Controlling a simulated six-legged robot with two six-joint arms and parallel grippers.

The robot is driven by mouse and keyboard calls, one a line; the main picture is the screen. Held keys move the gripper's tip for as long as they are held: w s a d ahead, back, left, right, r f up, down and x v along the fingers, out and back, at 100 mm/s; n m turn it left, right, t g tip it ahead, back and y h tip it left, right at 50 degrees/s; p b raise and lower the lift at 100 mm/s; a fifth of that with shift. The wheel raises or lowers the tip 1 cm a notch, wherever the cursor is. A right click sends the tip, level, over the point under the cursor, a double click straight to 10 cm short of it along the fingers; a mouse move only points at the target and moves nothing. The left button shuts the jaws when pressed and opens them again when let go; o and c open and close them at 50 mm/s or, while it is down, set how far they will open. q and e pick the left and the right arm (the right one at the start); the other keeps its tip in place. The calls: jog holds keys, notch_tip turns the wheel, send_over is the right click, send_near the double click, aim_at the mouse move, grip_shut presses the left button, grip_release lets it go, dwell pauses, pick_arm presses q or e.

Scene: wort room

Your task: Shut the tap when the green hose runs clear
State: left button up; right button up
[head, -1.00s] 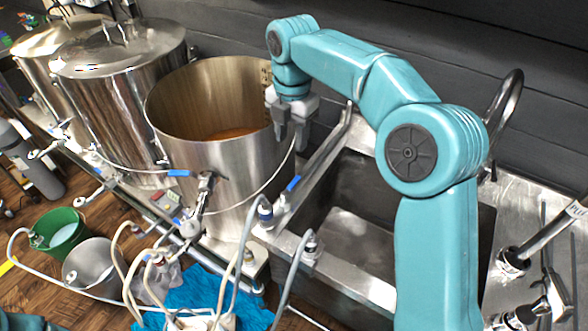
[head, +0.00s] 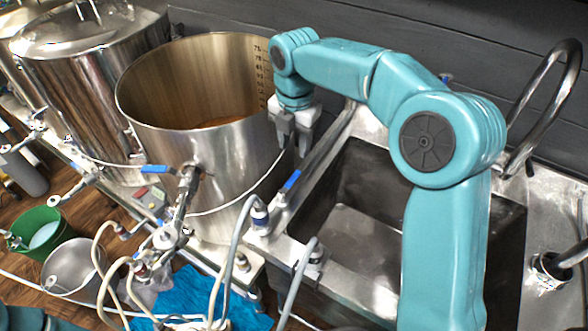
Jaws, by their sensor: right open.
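My right gripper (head: 293,143) is open and empty, pointing down at the right side of the open steel kettle, between its rim and the sink. The kettle (head: 215,165) holds an amber-brown liquid (head: 225,121). I cannot make out a green hose; the hoses (head: 233,240) in view look pale grey or cream. I cannot tell which tap is meant. My left gripper is not in view.
A steel sink (head: 345,245) with a curved faucet (head: 545,95) is at the right. A green bucket (head: 38,236) and a steel pot (head: 78,272) stand on the wooden floor at left. A blue cloth (head: 190,300) lies below the hoses. A lidded vessel (head: 75,100) is behind.

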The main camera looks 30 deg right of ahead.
aim_at(295, 176)
notch_tip(295, 176, down, 10)
jog(key=shift+w+d+r, duration=0.1)
grip_shut()
